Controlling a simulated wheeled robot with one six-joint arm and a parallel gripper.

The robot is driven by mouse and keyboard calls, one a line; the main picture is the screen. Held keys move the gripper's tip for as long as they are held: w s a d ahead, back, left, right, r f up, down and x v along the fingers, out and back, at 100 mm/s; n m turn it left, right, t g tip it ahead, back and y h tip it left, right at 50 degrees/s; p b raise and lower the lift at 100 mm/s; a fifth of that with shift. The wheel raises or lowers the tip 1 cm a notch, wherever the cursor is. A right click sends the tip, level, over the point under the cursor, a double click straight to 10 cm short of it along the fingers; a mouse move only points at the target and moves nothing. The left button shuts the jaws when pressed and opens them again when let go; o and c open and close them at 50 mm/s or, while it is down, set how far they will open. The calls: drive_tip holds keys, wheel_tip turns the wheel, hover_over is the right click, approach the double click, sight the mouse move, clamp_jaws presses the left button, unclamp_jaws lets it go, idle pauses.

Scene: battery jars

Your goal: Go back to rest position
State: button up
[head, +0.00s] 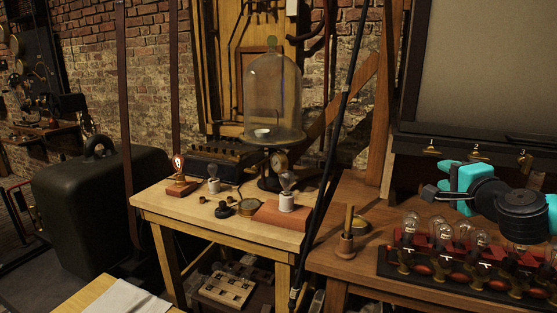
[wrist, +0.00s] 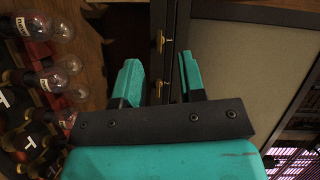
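My gripper (head: 436,192) is at the right in the head view, a teal and black arm end held above the back of the right workbench. In the wrist view, my gripper (wrist: 157,85) shows its two teal fingers apart with nothing between them. Below it in the head view, a rack (head: 440,277) holds several clear glass bulbs (head: 463,229) with red parts. Some of these labelled bulbs (wrist: 50,80) show at the left edge of the wrist view. The gripper is apart from them.
A left wooden table (head: 160,207) carries a glass bell jar (head: 272,95) and several small lamps. A dark pole (head: 335,140) stands between the tables. A framed board (head: 490,70) with brass hooks is behind my gripper.

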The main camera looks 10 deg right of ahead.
drive_tip(key=s+a+n+g+y, duration=0.25)
drive_tip(key=a+n, duration=0.25)
drive_tip(key=a, duration=0.4)
drive_tip(key=s+a+n+g+y, duration=0.2)
drive_tip(key=a+n+g+y, duration=0.25)
drive_tip(key=a, duration=0.45)
drive_tip(key=s+a+n+g+y, duration=0.25)
drive_tip(key=a+n, duration=0.35)
drive_tip(key=a, duration=0.3)
drive_tip(key=s+a+f+n+g+h, duration=0.1)
drive_tip(key=s+n+g, duration=0.2)
drive_tip(key=s, duration=0.6)
drive_tip(key=s+a+f+n+g+h, duration=0.1)
drive_tip(key=s+n+g, duration=0.3)
drive_tip(key=s, duration=0.5)
drive_tip(key=shift+a+n+h, duration=0.65)
drive_tip(key=shift+n, duration=0.2)
drive_tip(key=shift+s+f+g, duration=0.1)
drive_tip(key=shift+s+g, duration=0.05)
drive_tip(key=shift+g, duration=0.1)
